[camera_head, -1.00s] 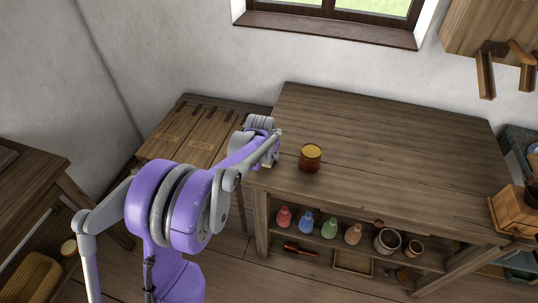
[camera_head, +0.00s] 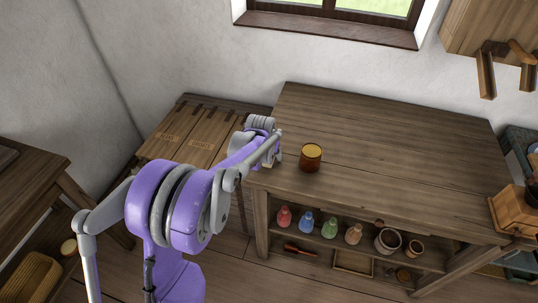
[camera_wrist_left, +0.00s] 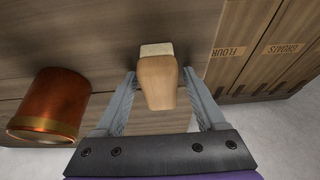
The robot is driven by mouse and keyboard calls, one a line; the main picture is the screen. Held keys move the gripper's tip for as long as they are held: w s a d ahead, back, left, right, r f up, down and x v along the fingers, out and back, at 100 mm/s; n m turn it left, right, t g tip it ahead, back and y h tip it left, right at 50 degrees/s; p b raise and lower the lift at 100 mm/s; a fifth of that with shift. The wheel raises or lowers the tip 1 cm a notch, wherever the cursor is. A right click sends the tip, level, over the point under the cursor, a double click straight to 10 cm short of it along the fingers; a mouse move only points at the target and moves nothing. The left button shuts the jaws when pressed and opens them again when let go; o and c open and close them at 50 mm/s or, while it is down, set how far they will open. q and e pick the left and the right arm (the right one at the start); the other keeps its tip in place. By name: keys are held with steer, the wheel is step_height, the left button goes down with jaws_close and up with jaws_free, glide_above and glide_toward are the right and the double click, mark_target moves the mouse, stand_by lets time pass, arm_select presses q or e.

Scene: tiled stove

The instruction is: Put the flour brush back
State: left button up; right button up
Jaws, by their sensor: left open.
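The flour brush (camera_wrist_left: 157,82), a wooden block-like handle with a paler end, is at the left end of the wooden worktable in the left wrist view. My left gripper (camera_wrist_left: 160,88) is open, with one finger on each side of the brush. Small gaps seem to show between fingers and brush; contact is hard to tell. In the head view my left gripper (camera_head: 272,161) is over the table's left edge, and my arm hides most of the brush. My right gripper is in neither view.
An amber jar (camera_head: 311,158) stands on the worktable (camera_head: 390,150) close to my left gripper; it also shows in the wrist view (camera_wrist_left: 50,100). Labelled wooden bins (camera_head: 185,135) are to the left. Several coloured bottles and pots fill the shelf below. The tabletop's middle is clear.

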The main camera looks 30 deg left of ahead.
arm_select(q)
steer(key=shift+d+r, duration=0.1)
steer(key=shift+r, duration=0.35)
steer(key=a+v, duration=0.1)
steer(key=v, duration=1)
steer(key=s+d+f+m, duration=0.1)
steer(key=s+d, duration=0.4)
steer(key=s, duration=0.3)
steer(key=s+d+f+m, duration=0.1)
steer(key=s+d+f, duration=0.1)
steer(key=s+d, duration=0.3)
steer(key=s+d+f+h, duration=0.1)
steer(key=s+d, duration=0.4)
steer(key=s, duration=0.7)
steer(key=shift+s+f+m+t+p, duration=0.4)
steer(key=shift+f+p, duration=0.05)
steer(key=shift+f, duration=0.15)
steer(key=shift+c, duration=0.4)
